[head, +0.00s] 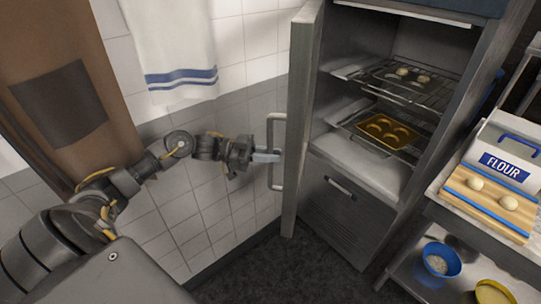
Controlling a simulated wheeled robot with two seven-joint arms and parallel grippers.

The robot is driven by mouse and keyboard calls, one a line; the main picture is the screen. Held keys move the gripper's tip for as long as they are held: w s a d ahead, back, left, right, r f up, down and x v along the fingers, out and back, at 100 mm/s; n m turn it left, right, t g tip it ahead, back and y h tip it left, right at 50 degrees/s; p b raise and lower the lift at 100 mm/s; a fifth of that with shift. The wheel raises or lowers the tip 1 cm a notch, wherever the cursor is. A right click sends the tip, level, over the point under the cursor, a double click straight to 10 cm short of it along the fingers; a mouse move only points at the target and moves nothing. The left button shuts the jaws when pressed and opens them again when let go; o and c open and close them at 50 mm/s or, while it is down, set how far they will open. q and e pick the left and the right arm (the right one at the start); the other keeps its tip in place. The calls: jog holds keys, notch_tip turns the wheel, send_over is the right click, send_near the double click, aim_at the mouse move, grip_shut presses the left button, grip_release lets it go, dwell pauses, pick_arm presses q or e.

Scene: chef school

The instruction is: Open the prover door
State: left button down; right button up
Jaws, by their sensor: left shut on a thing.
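The prover (352,213) is a tall grey metal cabinet in the head view. Its door (303,107) is swung open to the left, with the inside in plain view. The door has a long vertical bar handle (278,181) on its left-facing side. My left gripper (267,156) is shut on the handle at about its middle height. My right gripper is not in view.
Inside the prover, a rack (412,92) bears dough pieces and a gold tray (387,131) sits below. At right, a counter holds a flour bin (505,151) and a board (486,205) with dough. A towel (172,45) hangs at the back left wall. Dark floor lies in front.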

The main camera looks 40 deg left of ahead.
pick_arm(q)
jog(key=c, duration=1.5)
grip_release()
jog(key=shift+o, duration=0.2)
